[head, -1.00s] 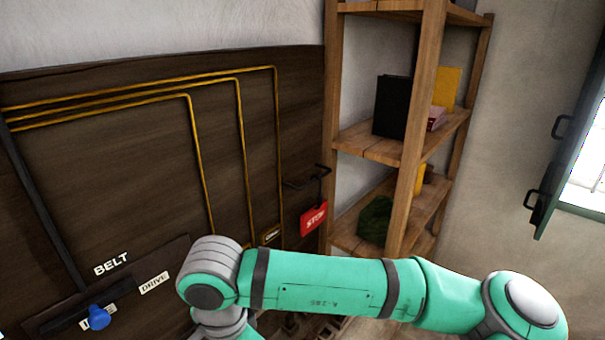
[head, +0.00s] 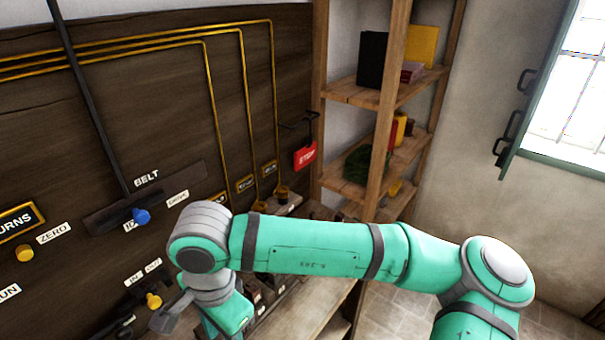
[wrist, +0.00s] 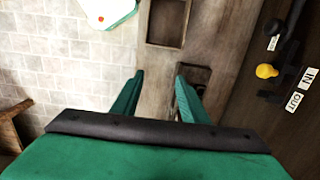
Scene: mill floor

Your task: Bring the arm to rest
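My green and grey arm (head: 305,247) stretches across the lower part of the head view, in front of the dark wooden panel. It is bent, with a grey joint at each end of the long link. My gripper (wrist: 158,76) shows in the wrist view with its two green fingers apart. Nothing shows between them but the wooden surface behind. In the head view the gripper is mostly hidden below the arm's left joint, and its fingertips cannot be made out clearly.
The wooden panel (head: 150,90) carries a blue knob (head: 141,216), yellow knobs (head: 153,300) and a red STOP sign (head: 305,157). A wooden shelf (head: 365,92) stands behind the arm. A wooden bench with a recessed box (wrist: 168,22) lies beyond the fingers. Tiled floor is open at right.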

